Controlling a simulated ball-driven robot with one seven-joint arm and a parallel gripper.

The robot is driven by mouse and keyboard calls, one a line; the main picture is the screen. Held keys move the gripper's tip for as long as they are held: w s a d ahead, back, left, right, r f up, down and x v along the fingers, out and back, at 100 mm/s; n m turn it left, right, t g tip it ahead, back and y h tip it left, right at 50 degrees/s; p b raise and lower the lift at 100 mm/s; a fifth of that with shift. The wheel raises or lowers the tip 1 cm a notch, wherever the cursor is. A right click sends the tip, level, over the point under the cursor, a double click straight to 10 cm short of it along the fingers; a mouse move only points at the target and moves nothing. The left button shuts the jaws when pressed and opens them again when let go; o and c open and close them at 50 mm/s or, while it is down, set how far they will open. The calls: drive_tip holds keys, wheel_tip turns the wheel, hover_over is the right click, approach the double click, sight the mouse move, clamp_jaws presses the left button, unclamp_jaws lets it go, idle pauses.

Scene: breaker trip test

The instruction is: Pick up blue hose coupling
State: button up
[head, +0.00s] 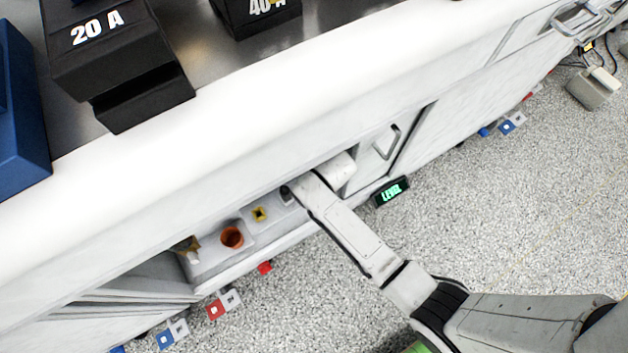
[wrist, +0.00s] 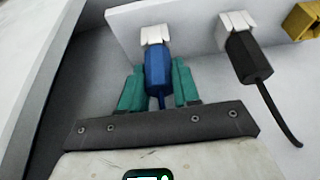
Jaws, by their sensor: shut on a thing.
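In the wrist view, the blue hose coupling (wrist: 158,68) stands between the two teal fingers of my gripper (wrist: 160,84). The fingers are shut on its sides. A white end piece (wrist: 155,35) sits at its top, against a pale panel, and a thin blue tail hangs below it. In the head view, my arm reaches into an open cabinet bay under the counter; the gripper and the blue coupling are hidden there.
A black coupling (wrist: 247,60) with a dark hose is to the right in the wrist view, and a yellow part (wrist: 303,20) lies beyond it. In the head view, an orange cup (head: 232,237) and a yellow piece (head: 260,214) sit in the bay. The counter edge (head: 250,95) overhangs it.

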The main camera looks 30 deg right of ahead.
clamp_jaws()
